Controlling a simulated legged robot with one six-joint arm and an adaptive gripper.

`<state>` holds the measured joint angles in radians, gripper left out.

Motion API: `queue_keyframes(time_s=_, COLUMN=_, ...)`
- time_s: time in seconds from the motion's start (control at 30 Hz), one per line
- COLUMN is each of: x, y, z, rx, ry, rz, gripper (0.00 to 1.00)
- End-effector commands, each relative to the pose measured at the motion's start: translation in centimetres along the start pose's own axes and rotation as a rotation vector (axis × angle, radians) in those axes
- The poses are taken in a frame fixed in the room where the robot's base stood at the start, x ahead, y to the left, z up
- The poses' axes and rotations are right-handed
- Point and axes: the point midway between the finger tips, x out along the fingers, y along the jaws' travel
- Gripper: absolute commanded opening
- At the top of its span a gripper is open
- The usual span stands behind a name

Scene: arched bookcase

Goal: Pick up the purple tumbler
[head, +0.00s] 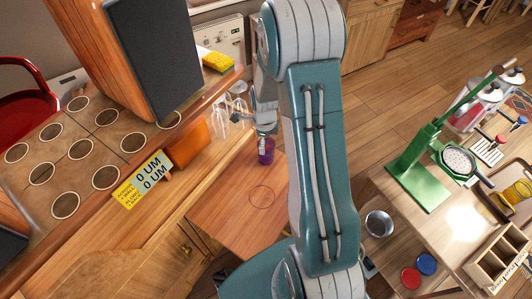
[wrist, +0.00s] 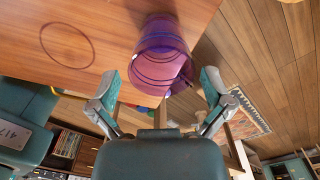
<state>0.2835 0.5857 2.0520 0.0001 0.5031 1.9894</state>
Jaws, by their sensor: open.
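The purple tumbler (wrist: 160,55) stands near the edge of a wooden surface (wrist: 90,25) in the wrist view, which looks tilted or upside down. In the head view the tumbler (head: 265,156) is small, just below my gripper (head: 265,122) and partly covered by it. In the wrist view my gripper (wrist: 160,92) is open, with one finger on each side of the tumbler's near end. The fingers look apart from it, and nothing is held. I cannot tell how far the fingertips reach along its sides.
A dark circle (head: 262,196) marks the wooden surface beside the tumbler. Clear glasses (head: 222,112) stand close to the left of my gripper. A large wooden speaker (head: 140,55) and a yellow sign (head: 143,180) are farther left. A green press (head: 425,160) stands on the right table.

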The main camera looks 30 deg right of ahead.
Motion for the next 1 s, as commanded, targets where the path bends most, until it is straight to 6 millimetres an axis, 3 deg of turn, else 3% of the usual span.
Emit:
queue_keyframes(time_s=0.2, x=3.5, y=-0.1, z=-0.5, rx=-0.001, ry=0.001, rz=0.003, gripper=1.00)
queue_keyframes(time_s=0.53, x=4.2, y=-0.1, z=-0.4, rx=-0.001, ry=0.000, rz=0.000, gripper=1.00)
queue_keyframes(time_s=0.7, x=4.2, y=-0.1, z=-0.4, rx=-0.001, ry=0.000, rz=0.000, gripper=0.24)
queue_keyframes(time_s=1.0, x=4.3, y=-0.1, z=-0.4, rx=-0.001, ry=0.001, rz=0.002, gripper=0.24)
